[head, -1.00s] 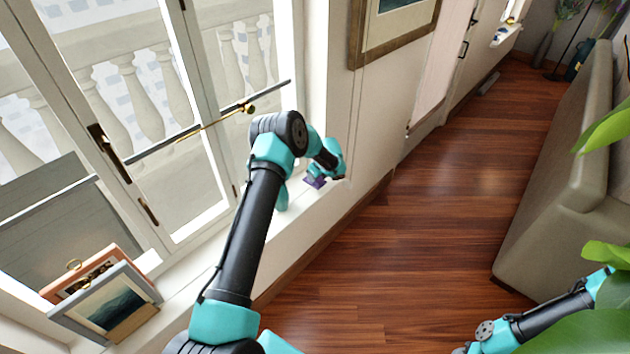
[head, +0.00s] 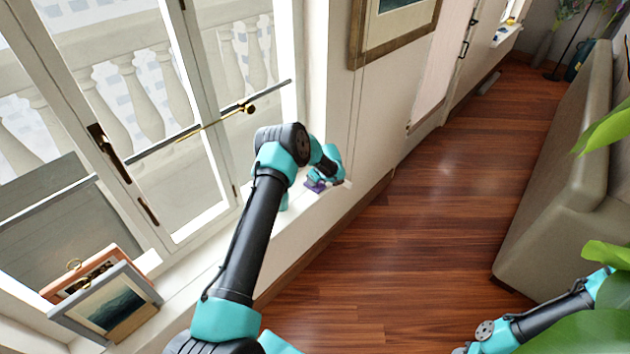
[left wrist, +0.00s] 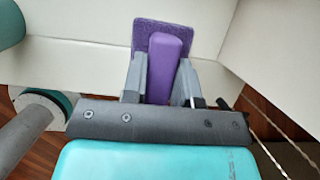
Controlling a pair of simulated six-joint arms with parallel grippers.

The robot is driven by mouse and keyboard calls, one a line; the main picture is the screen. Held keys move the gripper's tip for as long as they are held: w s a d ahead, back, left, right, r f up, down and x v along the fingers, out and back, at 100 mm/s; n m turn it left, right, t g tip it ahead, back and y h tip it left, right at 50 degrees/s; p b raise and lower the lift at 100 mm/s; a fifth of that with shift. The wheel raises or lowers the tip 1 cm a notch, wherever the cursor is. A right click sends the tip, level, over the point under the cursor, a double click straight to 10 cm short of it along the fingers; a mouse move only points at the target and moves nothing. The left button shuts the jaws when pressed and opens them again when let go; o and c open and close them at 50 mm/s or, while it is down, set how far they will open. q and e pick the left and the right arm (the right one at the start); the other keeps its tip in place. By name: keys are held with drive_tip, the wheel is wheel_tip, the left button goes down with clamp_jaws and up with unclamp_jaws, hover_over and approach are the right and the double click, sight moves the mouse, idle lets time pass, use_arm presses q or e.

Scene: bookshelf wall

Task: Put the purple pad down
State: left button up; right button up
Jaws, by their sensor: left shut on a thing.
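The purple pad (left wrist: 164,40) has a fuzzy, darker base and a smooth purple handle block. In the left wrist view my left gripper (left wrist: 160,72) is shut on the handle block, one grey finger on each side. In the head view the pad (head: 316,186) shows as a small purple patch beneath my left gripper (head: 325,178), at the far end of the white window sill (head: 285,224). I cannot tell whether its base touches the sill. My right gripper is not in view; only part of my right arm shows at the lower right.
Framed pictures (head: 108,302) lean at the near end of the sill. A glazed window with a dark handle (head: 108,150) stands along the left. A framed picture (head: 392,28) hangs on the wall. A sofa (head: 570,190) and leaves (head: 608,130) are at the right. The wooden floor is clear.

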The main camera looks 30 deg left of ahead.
use_arm(q)
drive_tip(key=shift+f, duration=0.1)
drive_tip(key=o, duration=1)
drive_tip(key=v, duration=1.2)
drive_tip(key=s+d+f+n+g+h, duration=0.1)
drive_tip(key=s+d+f+n+h, duration=0.35)
drive_tip(key=s+d+f, duration=0.4)
drive_tip(key=s+d+n+h, duration=0.1)
drive_tip(key=s+d+n, duration=0.2)
drive_tip(key=s+n, duration=0.3)
drive_tip(key=s+d+n+h, duration=0.1)
drive_tip(key=s+d+n, duration=0.3)
drive_tip(key=s, duration=1)
drive_tip(key=s+d+n+h, duration=0.1)
drive_tip(key=s+d+n, duration=0.2)
drive_tip(key=s+n, duration=0.4)
drive_tip(key=shift+s+d+r+n+t+h, duration=0.1)
drive_tip(key=shift+s+d+n+t+h, duration=0.1)
drive_tip(key=shift+s, duration=0.7)
drive_tip(key=shift+s+d+n+t+h, duration=0.15)
drive_tip(key=shift+s+d+t, duration=0.05)
drive_tip(key=shift+s, duration=0.75)
